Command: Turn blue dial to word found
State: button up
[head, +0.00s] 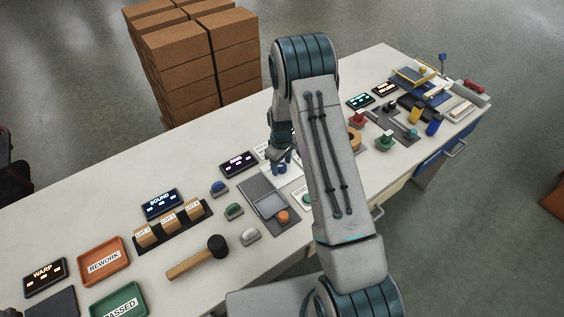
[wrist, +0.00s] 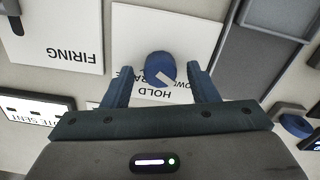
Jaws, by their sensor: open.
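The blue dial (wrist: 158,66) is round, with a pale pointer mark aimed toward the lower right in the wrist view. It sits on a white plate (wrist: 125,32) with upside-down print. "HOLD" is readable below the dial; other words are partly covered by the dial and fingers. My gripper (wrist: 160,76) is open, one finger on each side of the dial, with visible gaps between fingers and dial. In the head view my gripper (head: 280,160) points down over the white plate (head: 291,175), partly behind my arm.
A second white plate (wrist: 55,32) reads "FIRING". Grey trays (wrist: 285,45) lie to its right in the wrist view. On the bench (head: 75,222) are lit displays (head: 238,164), a mallet (head: 197,257), and coloured buttons (head: 234,211). Stacked cardboard boxes (head: 190,70) stand behind.

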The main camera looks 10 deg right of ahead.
jog(key=c, duration=1)
jog(key=shift+o, duration=0.2)
jog(key=shift+f+b, duration=0.15)
jog(key=shift+b, duration=0.2)
jog(key=shift+f+m+b, duration=0.1)
jog(key=shift+m+b, duration=0.8)
jog(key=shift+m, duration=0.2)
jog(key=m+b, duration=0.2)
jog(key=m, duration=0.1)
jog(key=shift+w+m+b, duration=0.1)
jog(key=shift+m+b, duration=0.2)
jog(key=m+b, duration=0.1)
jog(key=m, duration=0.1)
jog(key=m+b, duration=0.1)
jog(key=m, duration=0.2)
jog(key=shift+r+m, duration=0.2)
jog(key=shift+m, duration=0.4)
